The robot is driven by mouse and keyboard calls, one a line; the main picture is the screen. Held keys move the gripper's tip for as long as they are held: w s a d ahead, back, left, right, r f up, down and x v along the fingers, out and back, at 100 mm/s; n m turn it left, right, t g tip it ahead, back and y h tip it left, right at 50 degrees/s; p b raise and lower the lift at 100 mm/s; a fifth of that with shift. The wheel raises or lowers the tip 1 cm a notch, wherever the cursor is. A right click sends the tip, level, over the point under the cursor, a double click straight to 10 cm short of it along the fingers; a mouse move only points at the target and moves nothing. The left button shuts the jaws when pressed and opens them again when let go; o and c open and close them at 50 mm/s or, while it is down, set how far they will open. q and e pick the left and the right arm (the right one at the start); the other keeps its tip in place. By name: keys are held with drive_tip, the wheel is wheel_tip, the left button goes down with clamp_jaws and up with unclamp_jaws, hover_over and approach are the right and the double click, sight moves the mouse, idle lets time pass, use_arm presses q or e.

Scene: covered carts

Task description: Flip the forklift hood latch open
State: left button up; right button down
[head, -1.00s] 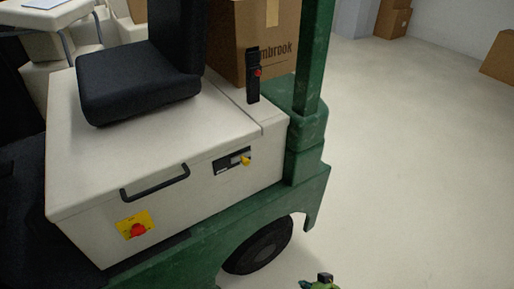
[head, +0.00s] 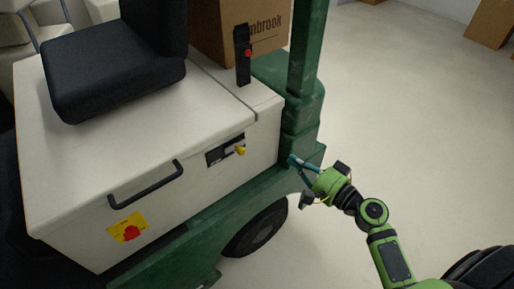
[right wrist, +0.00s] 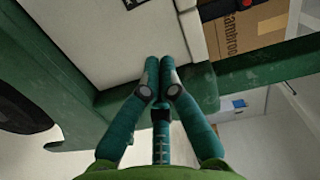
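The hood latch is a small yellow knob (head: 241,151) at the right end of a black recessed plate (head: 217,154) on the side of the cream forklift hood (head: 90,190). In the right wrist view only a bit of a dark plate (right wrist: 132,3) shows at the top edge. My right gripper (head: 291,159) is to the right of the latch and lower, in front of the green frame in the picture and apart from the latch. In the right wrist view its teal fingertips (right wrist: 162,72) are together with nothing between them. My left gripper is out of view.
A black handle (head: 146,186) and a red button on a yellow plate (head: 129,230) are on the hood's side. A black seat (head: 110,70), a black lever with a red button (head: 243,55) and a cardboard box (head: 215,30) are above.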

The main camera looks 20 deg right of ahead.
sight(242, 152)
drive_tip(key=w+a+p, duration=0.1)
drive_tip(key=w+a, duration=0.1)
drive_tip(key=w+a+p, duration=0.2)
drive_tip(key=w+a, duration=0.1)
drive_tip(key=w+a+p, duration=0.1)
drive_tip(key=w+a, duration=0.2)
drive_tip(key=shift+w+f, duration=0.2)
drive_tip(key=shift+f, duration=0.35)
drive_tip(key=shift+a, duration=0.1)
drive_tip(key=a, duration=0.1)
drive_tip(key=s+a, duration=0.1)
drive_tip(key=a, duration=0.1)
drive_tip(key=shift+s, duration=0.1)
drive_tip(key=shift+s+a, duration=0.15)
drive_tip(key=shift+a, duration=0.3)
drive_tip(key=shift+d, duration=0.15)
